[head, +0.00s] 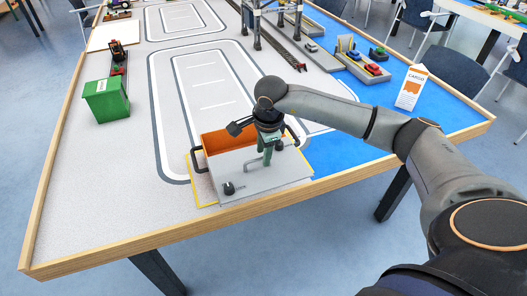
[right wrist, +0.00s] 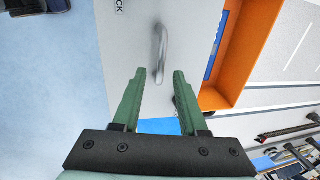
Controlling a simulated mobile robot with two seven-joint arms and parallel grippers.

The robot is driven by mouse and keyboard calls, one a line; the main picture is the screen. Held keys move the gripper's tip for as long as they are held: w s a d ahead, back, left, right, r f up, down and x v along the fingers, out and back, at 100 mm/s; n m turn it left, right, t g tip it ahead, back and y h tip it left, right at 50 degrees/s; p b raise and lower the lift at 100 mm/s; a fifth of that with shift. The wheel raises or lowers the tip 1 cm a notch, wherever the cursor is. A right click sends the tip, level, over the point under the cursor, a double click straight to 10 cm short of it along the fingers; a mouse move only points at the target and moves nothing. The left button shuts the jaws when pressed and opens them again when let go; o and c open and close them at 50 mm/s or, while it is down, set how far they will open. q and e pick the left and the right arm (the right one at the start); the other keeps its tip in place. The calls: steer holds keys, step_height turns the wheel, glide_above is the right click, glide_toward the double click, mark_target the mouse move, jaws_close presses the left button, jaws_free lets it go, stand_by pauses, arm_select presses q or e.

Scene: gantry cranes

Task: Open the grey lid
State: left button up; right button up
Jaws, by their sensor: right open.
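The grey lid (head: 275,181) is a flat panel at the near edge of the table in the head view. It lies over the near part of an orange box (head: 213,140), whose orange inside shows beyond the lid's far edge. A grey bar handle (right wrist: 159,54) stands on the lid in the right wrist view. My right gripper (right wrist: 159,73) has green fingers, open and apart with nothing between them. It is above the lid, close to the handle, which appears just beyond the fingertips. Contact cannot be told. My left gripper is not in view.
A green bin (head: 107,101) stands at the left. A white and orange cargo carton (head: 411,87) stands at the right on blue. A crane frame (head: 257,25) and small cars are farther back. A wooden rim (head: 150,246) edges the table. The grey road area is clear.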

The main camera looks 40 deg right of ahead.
mark_target(266, 174)
step_height(266, 174, up, 12)
steer(key=s, duration=0.2)
steer(key=shift+s+a+b, duration=0.15)
steer(key=shift+a+b, duration=0.1)
steer(key=shift+b, duration=0.2)
